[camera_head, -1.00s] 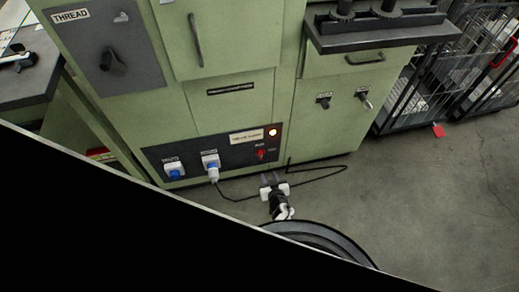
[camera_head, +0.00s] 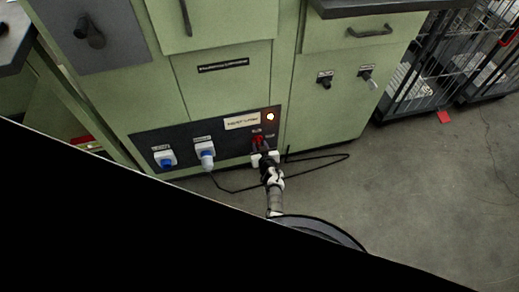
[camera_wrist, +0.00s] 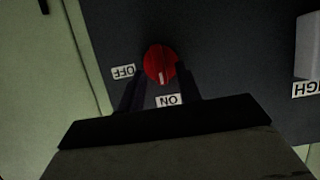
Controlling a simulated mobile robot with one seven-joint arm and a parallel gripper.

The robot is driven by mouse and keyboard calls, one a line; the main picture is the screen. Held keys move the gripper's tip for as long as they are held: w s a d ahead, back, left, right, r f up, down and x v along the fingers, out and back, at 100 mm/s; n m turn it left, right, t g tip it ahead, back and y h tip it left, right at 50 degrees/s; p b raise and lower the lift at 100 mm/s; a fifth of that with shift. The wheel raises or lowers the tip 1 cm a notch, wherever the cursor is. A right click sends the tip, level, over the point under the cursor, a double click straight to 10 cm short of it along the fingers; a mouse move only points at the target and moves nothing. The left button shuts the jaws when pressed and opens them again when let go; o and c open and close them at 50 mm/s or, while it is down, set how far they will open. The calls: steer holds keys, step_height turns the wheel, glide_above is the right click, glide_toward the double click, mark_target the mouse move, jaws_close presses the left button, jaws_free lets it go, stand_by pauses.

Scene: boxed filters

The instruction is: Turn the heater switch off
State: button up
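The heater switch is a red round knob (camera_head: 258,139) on the dark panel low on the green machine. In the wrist view the knob (camera_wrist: 160,62) shows a white mark pointing toward the "ON" label (camera_wrist: 168,100). The "OFF" label (camera_wrist: 123,72) is to its left. My gripper (camera_head: 260,148) is at the panel, just below the knob. In the wrist view its two dark fingers (camera_wrist: 160,82) are apart, one on each side of the knob's lower part. I cannot tell whether they touch it. A lamp (camera_head: 270,117) above the switch is lit.
Two sockets with blue parts, one on the left (camera_head: 164,158) and one with a plug (camera_head: 206,156), are left of the switch. A black cable (camera_head: 320,168) lies on the floor. Wire cages (camera_head: 425,75) stand at the right.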

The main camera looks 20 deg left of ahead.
steer(key=shift+w+a+f, duration=0.2)
steer(key=shift+w+a, duration=0.1)
steer(key=shift+w, duration=0.15)
steer(key=shift+c, duration=0.3)
jaws_close()
